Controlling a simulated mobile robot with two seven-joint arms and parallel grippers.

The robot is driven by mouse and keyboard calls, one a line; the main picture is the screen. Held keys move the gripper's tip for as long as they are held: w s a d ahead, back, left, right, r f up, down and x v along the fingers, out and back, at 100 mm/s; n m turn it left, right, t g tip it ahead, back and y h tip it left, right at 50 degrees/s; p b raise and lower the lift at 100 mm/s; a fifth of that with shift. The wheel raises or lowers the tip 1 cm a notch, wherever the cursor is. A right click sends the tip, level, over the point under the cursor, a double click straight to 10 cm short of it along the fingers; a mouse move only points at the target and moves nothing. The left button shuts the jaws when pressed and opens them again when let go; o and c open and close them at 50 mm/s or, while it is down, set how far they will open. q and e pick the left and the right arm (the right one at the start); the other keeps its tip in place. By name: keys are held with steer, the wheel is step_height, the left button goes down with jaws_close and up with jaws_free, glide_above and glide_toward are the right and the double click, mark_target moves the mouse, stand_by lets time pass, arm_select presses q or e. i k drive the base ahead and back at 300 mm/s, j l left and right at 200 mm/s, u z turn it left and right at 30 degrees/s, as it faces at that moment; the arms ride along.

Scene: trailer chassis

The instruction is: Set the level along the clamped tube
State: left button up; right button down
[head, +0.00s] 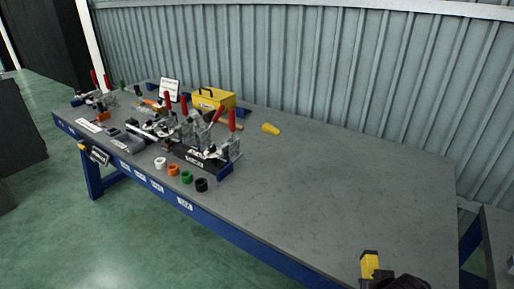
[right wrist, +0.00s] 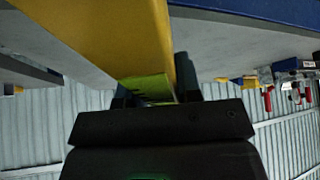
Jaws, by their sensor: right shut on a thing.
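My right gripper (head: 388,281) is at the bottom right of the head view, over the table's near right edge. It is shut on a yellow level (head: 369,264) with a black end. In the right wrist view the level (right wrist: 105,35) runs up and left from between the fingers (right wrist: 155,95), with a green patch near the grip. The clamp fixtures with red handles (head: 209,152) stand far to the left on the table. A clamped tube is too small to make out among them. My left gripper is not in view.
A grey table (head: 330,180) is mostly bare between my right gripper and the fixtures. White, orange, green and black rings (head: 187,177) lie along the near edge. A yellow toolbox (head: 214,101) and a yellow object (head: 271,129) are farther back, before a corrugated wall.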

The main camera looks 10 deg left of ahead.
mark_target(191, 151)
steer(key=i+j, duration=0.15)
steer(key=j, duration=0.4)
steer(key=i+j+z, duration=0.1)
steer(key=j, duration=0.4)
steer(key=i+j, duration=0.2)
steer(key=j, duration=0.35)
steer(key=i+j+z, duration=0.1)
steer(key=j, duration=0.45)
steer(key=i+j, duration=0.15)
steer(key=j, duration=0.4)
steer(key=i+j+z, duration=0.1)
steer(key=j, duration=0.45)
steer(key=i+j, duration=0.1)
steer(key=j, duration=0.45)
steer(key=i+j+z, duration=0.1)
steer(key=j, duration=0.5)
steer(key=i+j, duration=0.4)
steer(key=i, duration=0.15)
